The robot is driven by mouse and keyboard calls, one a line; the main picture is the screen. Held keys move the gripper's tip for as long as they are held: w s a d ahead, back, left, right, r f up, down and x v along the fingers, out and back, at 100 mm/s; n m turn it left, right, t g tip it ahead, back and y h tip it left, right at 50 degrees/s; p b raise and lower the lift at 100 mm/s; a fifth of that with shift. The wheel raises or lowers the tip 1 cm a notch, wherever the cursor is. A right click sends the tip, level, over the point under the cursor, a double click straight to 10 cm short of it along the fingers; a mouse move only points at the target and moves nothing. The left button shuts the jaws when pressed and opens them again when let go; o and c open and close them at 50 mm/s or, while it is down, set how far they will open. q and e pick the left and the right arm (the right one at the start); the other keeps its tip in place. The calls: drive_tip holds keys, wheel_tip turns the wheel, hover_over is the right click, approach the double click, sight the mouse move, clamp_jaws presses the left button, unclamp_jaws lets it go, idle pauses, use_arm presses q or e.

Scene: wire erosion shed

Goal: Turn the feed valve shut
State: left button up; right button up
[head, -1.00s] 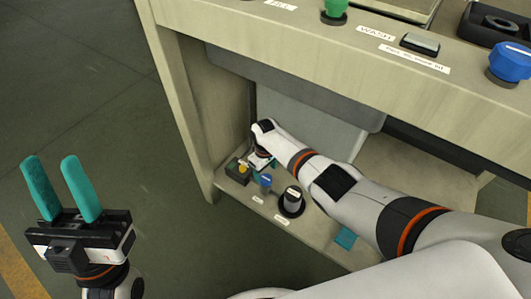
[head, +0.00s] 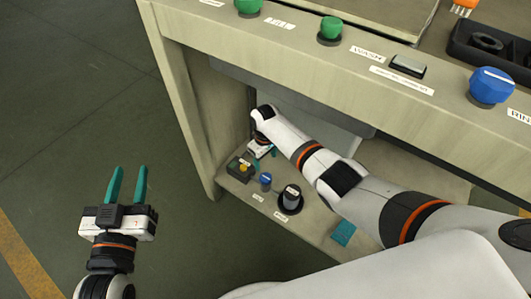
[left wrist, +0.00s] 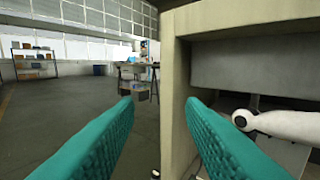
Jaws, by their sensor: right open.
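I cannot read which control is the feed valve. On the low shelf (head: 320,240) under the bench are a small blue-topped knob (head: 265,178), a larger dark knob with a pale top (head: 291,195) and a dark box with a yellow button (head: 245,166). My right gripper (head: 262,156) is reaching under the bench top, just behind the blue knob and box; its jaws are open but partly hidden. My left gripper (head: 127,186) is open and empty over the floor, left of the bench; its teal fingers also show in the left wrist view (left wrist: 160,120).
The bench top (head: 300,60) carries green knobs (head: 331,29), a large blue knob (head: 491,86), a dark switch bar (head: 408,66) and a black tray (head: 490,45). A bench leg (head: 185,110) stands between my grippers. A teal block (head: 343,233) lies on the shelf. Floor at left is clear.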

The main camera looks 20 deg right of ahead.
use_arm(q)
drive_tip(key=shift+s+a+f+g+y, duration=0.15)
drive_tip(key=shift+f+g, duration=0.25)
drive_tip(key=shift+f, duration=0.25)
drive_tip(key=shift+a+f+g+y, duration=0.15)
drive_tip(key=shift+f+g, duration=0.25)
drive_tip(key=shift+f, duration=0.2)
